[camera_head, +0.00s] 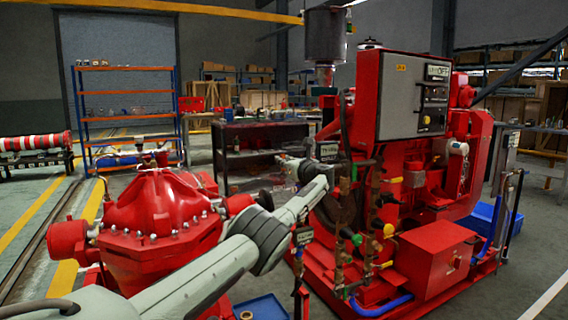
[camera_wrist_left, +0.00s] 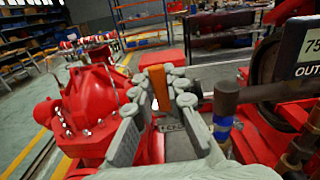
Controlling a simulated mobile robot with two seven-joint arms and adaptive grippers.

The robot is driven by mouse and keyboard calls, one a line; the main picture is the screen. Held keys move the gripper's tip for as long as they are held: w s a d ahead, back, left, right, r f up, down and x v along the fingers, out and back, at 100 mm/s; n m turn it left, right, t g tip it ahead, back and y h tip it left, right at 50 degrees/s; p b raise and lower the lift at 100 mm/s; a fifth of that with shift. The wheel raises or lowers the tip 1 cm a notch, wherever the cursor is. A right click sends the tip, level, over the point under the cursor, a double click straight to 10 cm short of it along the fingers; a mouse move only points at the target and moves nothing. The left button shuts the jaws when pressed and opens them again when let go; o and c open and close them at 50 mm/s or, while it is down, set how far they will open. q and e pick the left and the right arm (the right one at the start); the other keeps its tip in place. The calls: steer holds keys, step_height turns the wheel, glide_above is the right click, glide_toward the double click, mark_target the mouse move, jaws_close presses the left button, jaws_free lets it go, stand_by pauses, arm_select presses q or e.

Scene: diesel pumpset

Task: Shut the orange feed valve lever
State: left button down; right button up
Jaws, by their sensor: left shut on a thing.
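The orange feed valve lever (camera_wrist_left: 158,92) stands upright between the fingers of my left gripper (camera_wrist_left: 160,84) in the left wrist view. The fingers are shut on it, one on each side. Its lower end and the valve body are hidden by the gripper. In the head view my left gripper (camera_head: 303,168) is in front of the upright pipework on the left side of the red pumpset (camera_head: 430,205). I cannot make out the lever there. My right gripper is in neither view.
A red pump casing (camera_head: 160,210) stands at the left, close to my left arm. Pipework with a green knob (camera_head: 356,240) and a yellow knob (camera_head: 388,230) is right of the gripper. A dark workbench (camera_head: 260,135) and orange-shelved rack (camera_head: 125,115) stand behind.

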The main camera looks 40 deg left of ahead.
arm_select(q)
steer(key=shift+w+d+f, duration=0.1)
steer(key=shift+f, duration=0.05)
stand_by(0.3)
steer(key=c, duration=1.5)
jaws_free()
steer(key=v, duration=1.2)
